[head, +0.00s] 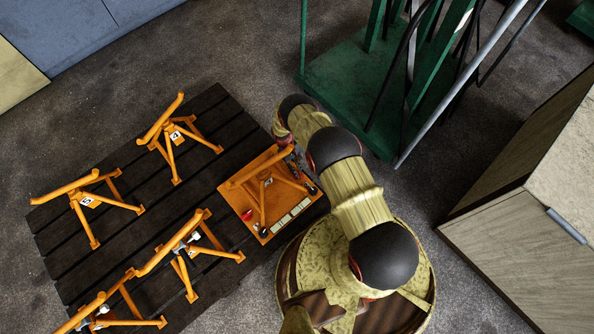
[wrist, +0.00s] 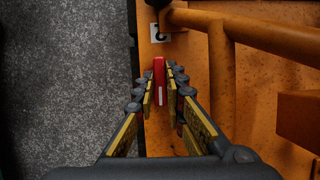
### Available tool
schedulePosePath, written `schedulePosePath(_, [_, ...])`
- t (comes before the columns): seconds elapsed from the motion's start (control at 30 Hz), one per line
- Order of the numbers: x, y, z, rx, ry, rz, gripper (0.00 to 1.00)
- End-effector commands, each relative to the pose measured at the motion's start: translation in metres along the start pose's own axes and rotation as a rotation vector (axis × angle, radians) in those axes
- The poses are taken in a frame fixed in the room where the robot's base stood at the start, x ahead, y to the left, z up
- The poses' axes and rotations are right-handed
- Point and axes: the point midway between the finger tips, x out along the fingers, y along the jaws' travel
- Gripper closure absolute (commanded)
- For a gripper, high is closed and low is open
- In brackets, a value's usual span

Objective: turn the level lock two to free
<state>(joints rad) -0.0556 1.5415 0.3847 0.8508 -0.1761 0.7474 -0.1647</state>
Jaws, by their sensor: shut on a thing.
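In the wrist view, a red lock handle (wrist: 160,82) with a white line stands on the orange plate (wrist: 185,60), just below a white label marked 2 (wrist: 155,33). My gripper (wrist: 163,78) is closed on this handle, with one finger at each side. The handle's white line points roughly along the fingers. In the head view, the orange plate (head: 235,196) lies at the right end of the dark pallet. My gripper (head: 298,165) is at its right edge, partly hidden by my arm, and the held handle cannot be made out there.
An orange tube frame (wrist: 222,75) rises close to the right of my fingers. Several orange stands (head: 172,135) stand on the pallet (head: 215,105). A green trolley (head: 340,85) is behind my arm and a wooden cabinet (head: 515,235) is at right. Bare floor lies left of the plate in the wrist view.

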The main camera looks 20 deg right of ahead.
Motion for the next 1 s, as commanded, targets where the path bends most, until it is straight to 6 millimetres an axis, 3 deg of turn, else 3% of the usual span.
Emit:
schedulePosePath(0.57, [0.0002, 0.0002, -0.0001, -0.034, 0.000, 0.015, 1.00])
schedulePosePath(0.6, [0.0002, 0.0002, 0.0000, -0.034, 0.000, 0.015, 0.88])
schedulePosePath(0.9, [0.0001, 0.0000, 0.0000, -0.033, 0.000, 0.014, 0.70])
schedulePosePath(1.0, [0.0001, -0.0001, 0.0000, -0.033, 0.000, 0.014, 0.70])
